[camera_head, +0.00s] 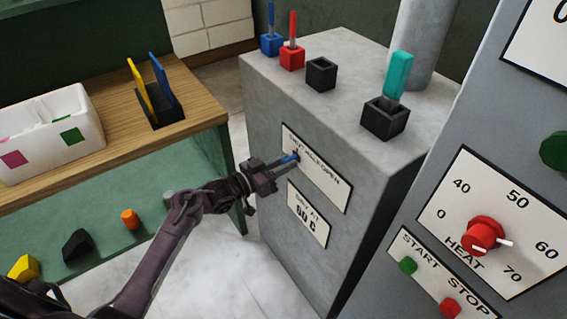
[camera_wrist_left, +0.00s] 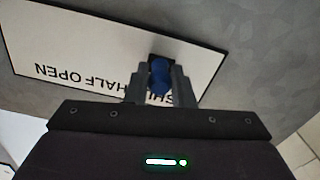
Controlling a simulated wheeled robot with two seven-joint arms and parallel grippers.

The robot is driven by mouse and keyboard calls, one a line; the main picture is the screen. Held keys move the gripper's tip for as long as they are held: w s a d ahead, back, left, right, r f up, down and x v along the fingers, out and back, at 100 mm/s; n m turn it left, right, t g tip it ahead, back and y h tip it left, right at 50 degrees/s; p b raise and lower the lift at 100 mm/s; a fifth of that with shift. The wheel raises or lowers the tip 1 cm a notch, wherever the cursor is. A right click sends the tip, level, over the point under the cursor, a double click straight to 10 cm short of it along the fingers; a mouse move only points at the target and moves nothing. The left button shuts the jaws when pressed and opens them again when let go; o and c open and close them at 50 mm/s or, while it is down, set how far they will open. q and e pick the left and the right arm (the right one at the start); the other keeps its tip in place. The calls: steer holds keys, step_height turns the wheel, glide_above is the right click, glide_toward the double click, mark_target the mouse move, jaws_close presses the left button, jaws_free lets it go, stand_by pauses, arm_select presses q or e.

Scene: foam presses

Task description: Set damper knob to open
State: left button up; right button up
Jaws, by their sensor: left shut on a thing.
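The damper knob (camera_head: 289,159) is small and blue, on a white plate (camera_head: 331,187) on the front of the grey cabinet. The plate's lettering is partly covered; "HALF OPEN" can be read in the left wrist view. My left gripper (camera_head: 280,163) reaches in from the left and is shut on the knob. In the left wrist view, the blue knob (camera_wrist_left: 160,76) sits between the two fingers of my left gripper (camera_wrist_left: 160,90). The knob's exact setting is hard to tell because the fingers cover part of the plate. My right gripper is not in view.
A second plate (camera_head: 308,214) reading "60 C" is below. The grey cabinet top (camera_head: 340,50) holds several sockets with coloured tools. A control panel with a red heat dial (camera_head: 484,234) stands close at the right. A wooden bench (camera_head: 190,100) with a white bin (camera_head: 50,133) is left.

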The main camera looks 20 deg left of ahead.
arm_select(q)
jaws_close()
steer(key=s+d+p, duration=0.1)
steer(key=s+d, duration=0.1)
steer(key=d, duration=0.1)
steer(key=s+d+p, duration=0.2)
steer(key=s+d, duration=0.1)
steer(key=s+d+p, duration=0.2)
steer(key=d, duration=0.1)
steer(key=shift+s+d, duration=0.3)
steer(key=shift+d, duration=0.05)
steer(key=shift+f, duration=0.1)
steer(key=o, duration=0.9)
jaws_free()
steer(key=shift+s+d, duration=0.1)
steer(key=shift+s+a, duration=0.3)
steer(key=shift+a, duration=0.05)
steer(key=b+v, duration=0.1)
steer(key=v, duration=0.6)
